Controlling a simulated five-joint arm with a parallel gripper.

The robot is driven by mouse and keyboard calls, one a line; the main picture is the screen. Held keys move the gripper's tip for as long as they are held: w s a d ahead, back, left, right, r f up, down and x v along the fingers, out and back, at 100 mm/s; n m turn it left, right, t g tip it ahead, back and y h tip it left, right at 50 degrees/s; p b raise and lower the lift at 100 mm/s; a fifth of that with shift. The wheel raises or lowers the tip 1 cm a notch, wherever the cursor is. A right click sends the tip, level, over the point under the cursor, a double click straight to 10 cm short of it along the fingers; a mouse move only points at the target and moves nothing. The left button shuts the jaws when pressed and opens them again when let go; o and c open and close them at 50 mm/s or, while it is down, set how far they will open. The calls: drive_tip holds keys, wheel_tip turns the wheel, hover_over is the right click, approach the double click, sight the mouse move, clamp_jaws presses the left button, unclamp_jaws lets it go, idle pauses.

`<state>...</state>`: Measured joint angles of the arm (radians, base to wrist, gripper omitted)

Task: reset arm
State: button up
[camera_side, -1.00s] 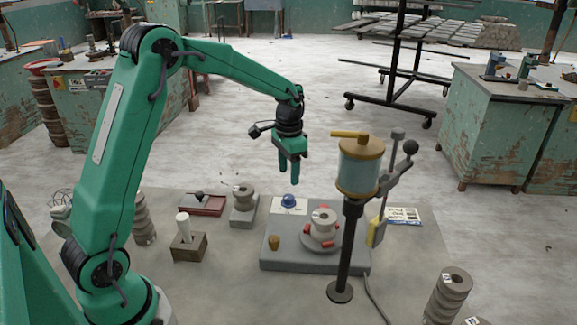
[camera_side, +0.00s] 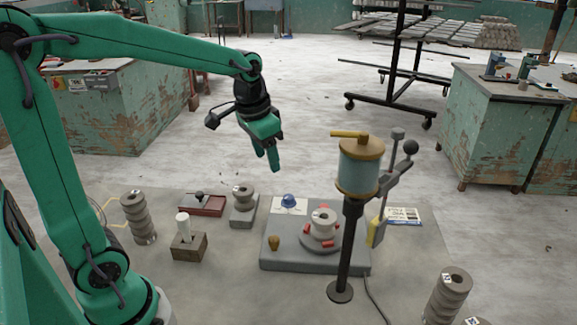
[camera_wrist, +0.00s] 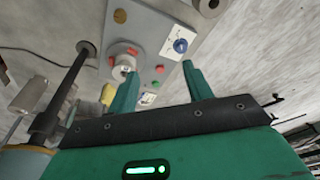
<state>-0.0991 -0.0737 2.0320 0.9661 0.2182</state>
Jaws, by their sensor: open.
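My gripper (camera_side: 268,157) is green and hangs in the air above and behind the small grey stand. It points down and is tilted a little. Its jaws are open with nothing between them. In the wrist view the two green fingers of my gripper (camera_wrist: 160,82) stand apart, and the grey machine base (camera_wrist: 160,38) shows beyond them. In the side view that grey base (camera_side: 300,266) lies on the table to the right of and below my gripper. It carries a stacked clay piece (camera_side: 323,222) with red bits around it and a blue knob (camera_side: 289,200).
A post-mounted canister (camera_side: 360,168) with a tan lid stands in front of the base. A wooden block with a white tool (camera_side: 188,246), a red tray (camera_side: 203,205), a grey stand (camera_side: 243,208) and a ribbed stack (camera_side: 138,217) are left. Another stack (camera_side: 447,296) is at front right.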

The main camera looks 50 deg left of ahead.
drive_tip(key=s+d+t, duration=0.1)
drive_tip(key=s+d, duration=0.1)
drive_tip(key=s, duration=0.5)
drive_tip(key=s+d+r+n+t, duration=0.1)
drive_tip(key=s+t, duration=0.1)
drive_tip(key=s, duration=0.5)
drive_tip(key=shift+s+d+r, duration=0.3)
drive_tip(key=shift+s+d, duration=0.05)
